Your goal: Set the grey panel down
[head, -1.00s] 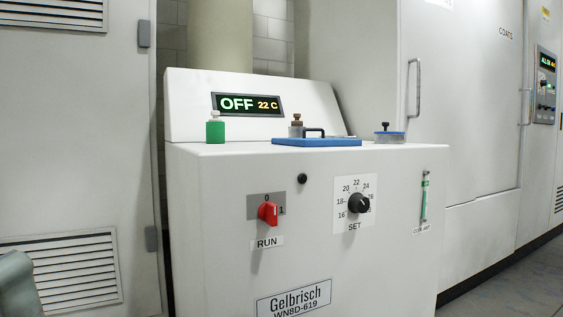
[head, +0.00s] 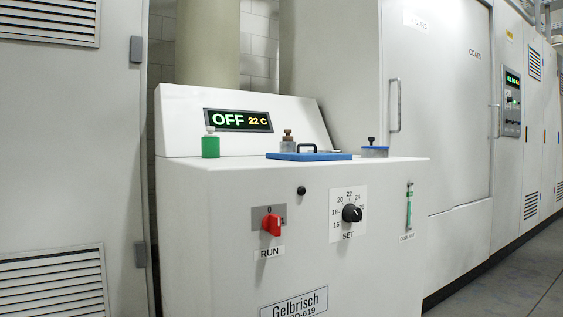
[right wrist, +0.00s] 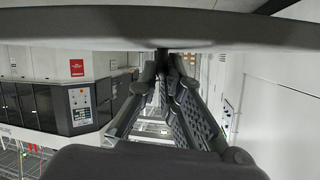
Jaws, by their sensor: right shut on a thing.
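The grey panel (right wrist: 100,30) shows in the right wrist view as a wide grey band across the top, seen nearly edge-on. My right gripper (right wrist: 163,62) is in the middle of that view. Its dark fingers reach up to the band's lower edge and are shut on the panel. Most of the panel's face is hidden at this angle. The panel does not show in the head view. Neither gripper is in the head view, and my left gripper is in no view.
The white Gelbrisch unit (head: 195,225) bears a blue plate (head: 325,157) with a handle, a green bottle (head: 210,148) and a round blue-rimmed container (head: 375,152). White cabinets stand on both sides. Grey floor (head: 500,285) is clear at right. A dark-windowed machine (right wrist: 35,100) shows in the wrist view.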

